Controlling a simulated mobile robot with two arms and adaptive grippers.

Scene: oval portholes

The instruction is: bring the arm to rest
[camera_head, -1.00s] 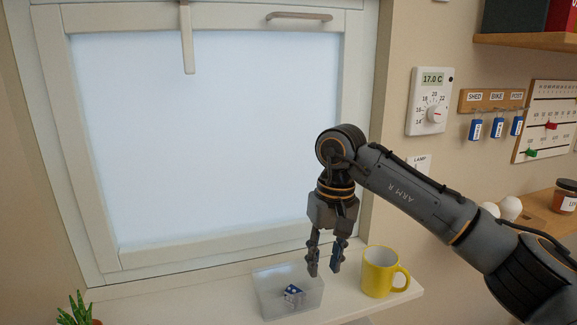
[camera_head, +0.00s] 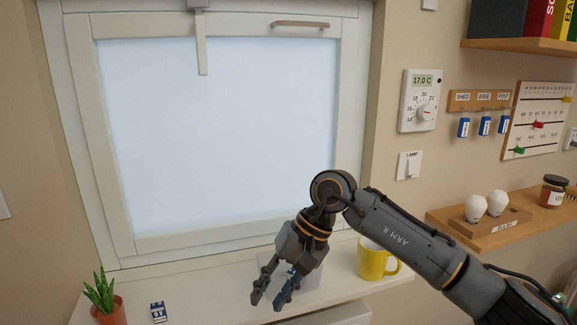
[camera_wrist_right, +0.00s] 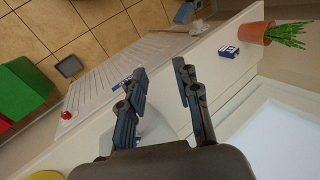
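My right gripper (camera_head: 267,302) hangs above the window sill in the head view, tilted down and to the left. Its two fingers are apart with nothing between them. In the right wrist view the same open fingers (camera_wrist_right: 160,76) show, with a gap between them. My left gripper is in neither view. A clear tray (camera_head: 305,278) on the sill is partly hidden behind my right gripper.
A yellow mug (camera_head: 372,261) stands on the sill just right of the gripper. A blue-and-white block (camera_head: 158,311) and a potted plant (camera_head: 107,306) stand to the left. A wooden shelf (camera_head: 478,236) with bulbs is at right.

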